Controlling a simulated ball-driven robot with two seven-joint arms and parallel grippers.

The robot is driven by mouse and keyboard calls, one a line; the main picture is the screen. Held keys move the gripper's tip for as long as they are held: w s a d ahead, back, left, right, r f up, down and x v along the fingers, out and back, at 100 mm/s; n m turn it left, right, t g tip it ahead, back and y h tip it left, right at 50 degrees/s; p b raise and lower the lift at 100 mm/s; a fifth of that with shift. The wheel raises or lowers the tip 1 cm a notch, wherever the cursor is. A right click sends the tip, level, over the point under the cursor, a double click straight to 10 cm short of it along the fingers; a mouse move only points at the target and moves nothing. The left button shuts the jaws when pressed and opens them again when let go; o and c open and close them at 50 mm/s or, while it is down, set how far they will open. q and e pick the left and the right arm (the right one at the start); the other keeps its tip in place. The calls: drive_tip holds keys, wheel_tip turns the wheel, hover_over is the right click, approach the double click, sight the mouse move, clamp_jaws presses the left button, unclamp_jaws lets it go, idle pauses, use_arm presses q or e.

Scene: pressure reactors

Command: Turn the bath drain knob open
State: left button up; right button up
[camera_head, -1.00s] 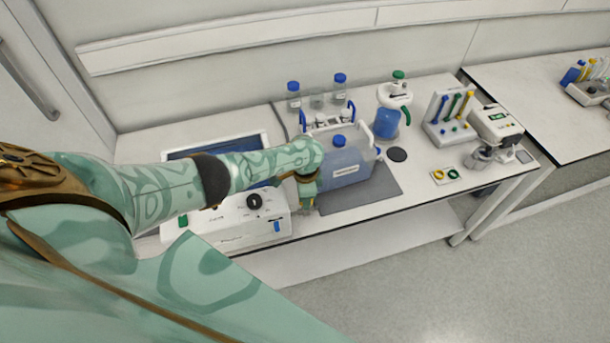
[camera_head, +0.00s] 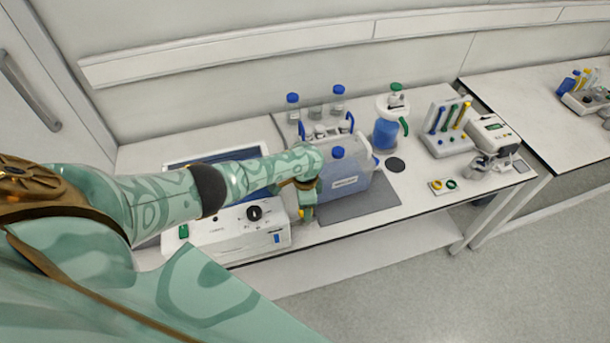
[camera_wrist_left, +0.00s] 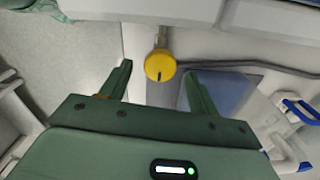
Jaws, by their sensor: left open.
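The yellow drain knob (camera_wrist_left: 160,66) has a dark pointer mark and sits on a short stem at the side of the white bath unit (camera_head: 238,236). My left gripper (camera_wrist_left: 157,70) is open, with one green finger on each side of the knob in the left wrist view. The fingertips look apart from the knob; how deep it lies between them is hard to tell. In the head view my left gripper (camera_head: 307,207) points down at the unit's right side, and my arm and hand hide most of the knob. My right gripper is not in view.
The unit has a black dial (camera_head: 254,213). A blue-filled jug (camera_head: 388,128) and a tube rack (camera_head: 447,140) stand further right. The floor in front is clear.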

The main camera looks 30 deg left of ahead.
use_arm(q)
wheel_tip(320, 180, up, 14)
drive_tip(key=p, duration=0.5)
drive_tip(key=shift+r+p, duration=0.2)
drive_tip(key=shift+p, duration=0.1)
